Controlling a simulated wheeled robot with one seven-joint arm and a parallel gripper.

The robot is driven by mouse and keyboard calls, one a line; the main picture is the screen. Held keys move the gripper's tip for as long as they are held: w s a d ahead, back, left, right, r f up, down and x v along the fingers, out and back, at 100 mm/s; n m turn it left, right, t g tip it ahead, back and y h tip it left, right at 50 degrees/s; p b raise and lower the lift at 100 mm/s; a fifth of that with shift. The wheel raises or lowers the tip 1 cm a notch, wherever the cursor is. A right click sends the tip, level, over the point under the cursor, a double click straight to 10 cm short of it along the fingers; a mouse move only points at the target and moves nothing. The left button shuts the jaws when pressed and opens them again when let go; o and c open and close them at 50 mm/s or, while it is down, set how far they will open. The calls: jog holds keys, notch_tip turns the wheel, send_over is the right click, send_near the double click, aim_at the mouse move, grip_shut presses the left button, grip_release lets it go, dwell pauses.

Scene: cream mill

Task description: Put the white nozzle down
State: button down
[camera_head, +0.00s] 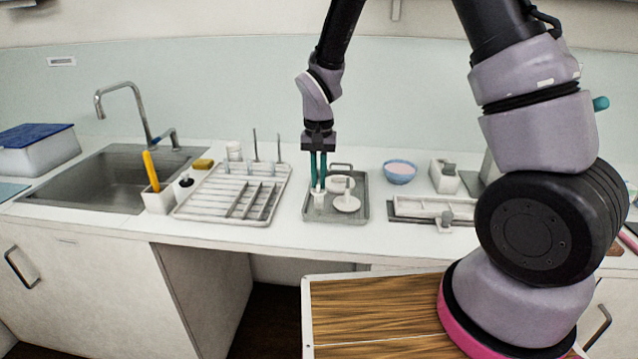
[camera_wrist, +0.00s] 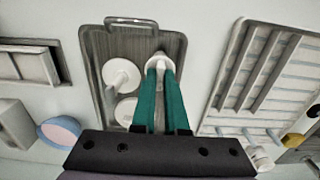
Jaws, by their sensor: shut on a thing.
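The white nozzle (camera_head: 319,199) is between the tips of my gripper (camera_head: 318,187), low over the left part of a grey tray (camera_head: 308,214). The wrist view shows the nozzle (camera_wrist: 160,60) at the ends of the teal fingers of my gripper (camera_wrist: 160,75), which are shut on it. I cannot tell whether the nozzle touches the tray floor. On the tray (camera_wrist: 90,60), a white disc with a stem (camera_head: 347,203) and a round white part (camera_head: 337,183) stand to the right of the nozzle; the fingers partly hide the round part in the wrist view.
A white drying rack (camera_head: 205,212) with upright pegs is left of the tray, beside a sink (camera_head: 100,180). A blue bowl (camera_head: 400,178) of pink contents and a shallow white mould (camera_head: 420,207) are on the right. Some bare counter lies between rack and tray.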

jog(key=shift+f, duration=0.65)
jog(key=c, duration=0.9)
grip_release()
jog(key=shift+f, duration=0.1)
jog(key=shift+c, duration=0.2)
jog(key=s+d+r+t+y, duration=0.1)
jog(key=d+r, duration=0.2)
jog(key=r, duration=0.7)
jog(key=s+d+r, duration=0.1)
jog(key=d+r, duration=0.2)
jog(key=r, duration=0.8)
jog(key=s+d+r+m+t+y, duration=0.1)
jog(key=s+d+r+t, duration=0.5)
jog(key=s+d+r, duration=0.6)
jog(key=shift+s+d+m, duration=0.5)
jog(key=shift+s+d, duration=0.35)
jog(key=shift+s, duration=0.3)
